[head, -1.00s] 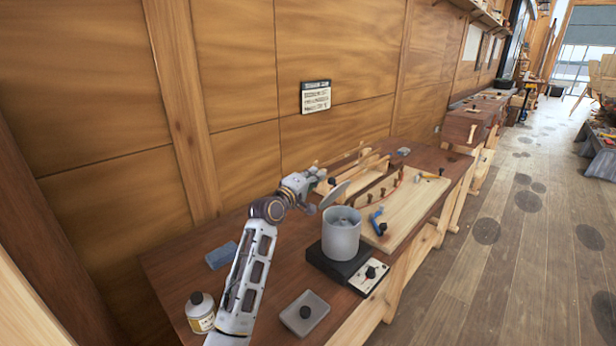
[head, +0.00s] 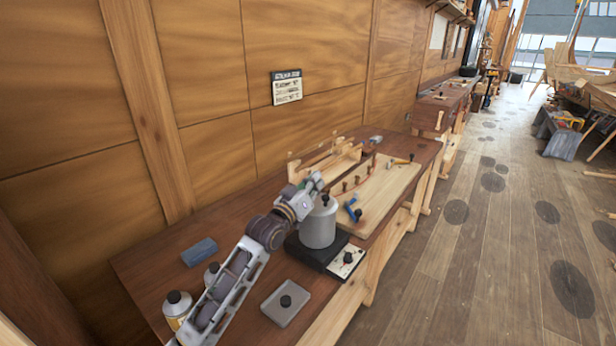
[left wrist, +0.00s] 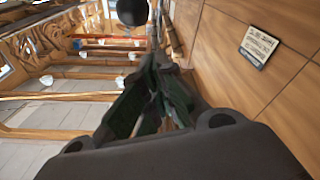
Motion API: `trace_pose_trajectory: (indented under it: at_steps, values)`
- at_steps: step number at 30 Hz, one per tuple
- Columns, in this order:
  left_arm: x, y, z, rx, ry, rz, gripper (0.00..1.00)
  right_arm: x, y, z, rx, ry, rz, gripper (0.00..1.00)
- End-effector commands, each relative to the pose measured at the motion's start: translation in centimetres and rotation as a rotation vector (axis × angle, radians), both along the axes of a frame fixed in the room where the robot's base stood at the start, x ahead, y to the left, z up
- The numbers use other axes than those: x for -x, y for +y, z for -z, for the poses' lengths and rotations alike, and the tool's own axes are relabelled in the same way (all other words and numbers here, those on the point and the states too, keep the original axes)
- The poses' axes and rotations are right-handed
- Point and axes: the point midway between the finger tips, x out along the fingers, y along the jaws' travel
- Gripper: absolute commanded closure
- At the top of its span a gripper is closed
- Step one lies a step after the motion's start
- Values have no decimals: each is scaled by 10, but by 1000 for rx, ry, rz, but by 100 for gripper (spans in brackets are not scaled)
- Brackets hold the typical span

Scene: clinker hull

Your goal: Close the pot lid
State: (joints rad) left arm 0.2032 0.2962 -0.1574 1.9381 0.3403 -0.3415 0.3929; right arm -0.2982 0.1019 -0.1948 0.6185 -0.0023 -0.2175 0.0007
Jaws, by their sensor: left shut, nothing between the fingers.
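The grey pot (head: 317,230) stands on a black hot plate (head: 313,254) at the bench's front edge. Its lid (head: 322,207) lies flat over the top, with a dark knob (head: 326,199) upright in the middle. My left gripper (head: 316,180) is just behind and above the lid, shut and empty. I cannot tell whether it touches the lid. In the left wrist view the shut fingers (left wrist: 155,88) point away, and a dark round knob (left wrist: 132,11) shows at the top edge. My right gripper is not in view.
A grey tray-like block with a black knob (head: 285,302), a blue block (head: 199,252) and a bottle (head: 177,306) are on the near bench. A wooden board with tools (head: 385,190) lies beyond the pot. The panelled wall stands behind.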

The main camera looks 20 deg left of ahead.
Motion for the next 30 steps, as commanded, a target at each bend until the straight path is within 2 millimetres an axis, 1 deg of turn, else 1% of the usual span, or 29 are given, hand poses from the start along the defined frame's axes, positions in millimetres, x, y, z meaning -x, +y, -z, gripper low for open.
trace_pose_trajectory:
  at_steps: [6, 12, 23, 30]
  values:
    - [4, -13, 14, -151, -52, 0, 100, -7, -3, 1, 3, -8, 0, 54]
    - [6, -19, 22, -235, -82, 0, 100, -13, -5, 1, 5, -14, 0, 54]
    - [7, -21, 25, -269, -94, 0, 100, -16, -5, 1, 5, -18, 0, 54]
    - [7, -21, 25, -268, -93, 0, 100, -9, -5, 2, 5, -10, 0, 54]
